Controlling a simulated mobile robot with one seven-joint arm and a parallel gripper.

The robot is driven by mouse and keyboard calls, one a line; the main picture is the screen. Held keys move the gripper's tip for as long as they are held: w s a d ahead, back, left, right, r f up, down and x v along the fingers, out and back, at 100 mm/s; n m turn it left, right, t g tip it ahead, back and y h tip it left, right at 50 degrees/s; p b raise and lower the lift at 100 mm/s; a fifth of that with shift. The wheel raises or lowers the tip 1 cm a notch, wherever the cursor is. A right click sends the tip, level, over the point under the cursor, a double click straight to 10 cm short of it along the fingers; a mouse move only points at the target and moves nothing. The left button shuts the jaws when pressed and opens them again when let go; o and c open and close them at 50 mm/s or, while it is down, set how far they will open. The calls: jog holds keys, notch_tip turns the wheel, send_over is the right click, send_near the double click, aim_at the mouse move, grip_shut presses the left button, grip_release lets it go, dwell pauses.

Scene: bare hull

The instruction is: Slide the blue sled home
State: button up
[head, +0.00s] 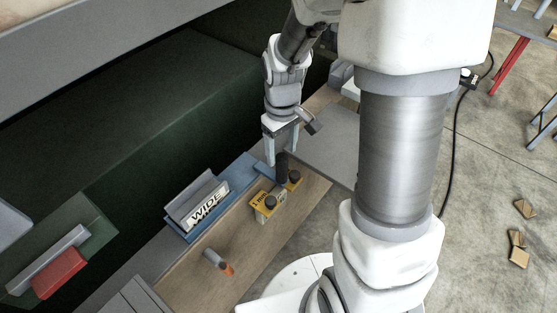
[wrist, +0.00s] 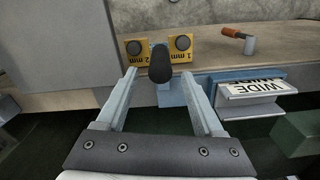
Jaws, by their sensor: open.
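The blue sled (head: 241,171) appears as a long blue piece along the wooden bench edge, with a grey bracket (head: 190,203) marked WIDE at its left end. A dark upright handle (head: 282,170) stands at its right end; I cannot tell whether it is fixed to the blue piece. In the wrist view the handle (wrist: 160,64) rises from a pale blue part between my fingers. My gripper (head: 282,157) is open, pointing down, with a finger on each side of the handle. In the wrist view my gripper (wrist: 158,75) shows gaps on both sides of the handle.
Two yellow gauge blocks with black knobs, the 1 mm block (wrist: 184,49) and the 2 mm block (wrist: 135,51), sit beside the handle. An orange-tipped tool (head: 217,262) lies on the wooden board (head: 185,280). A red block (head: 59,273) is at far left. A dark recess lies behind the bench.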

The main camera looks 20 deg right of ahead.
aim_at(281, 170)
notch_tip(281, 170, down, 8)
jog(key=shift+r+b, duration=0.1)
jog(key=shift+b, duration=0.2)
grip_shut()
dwell(0.3)
dwell(1.1)
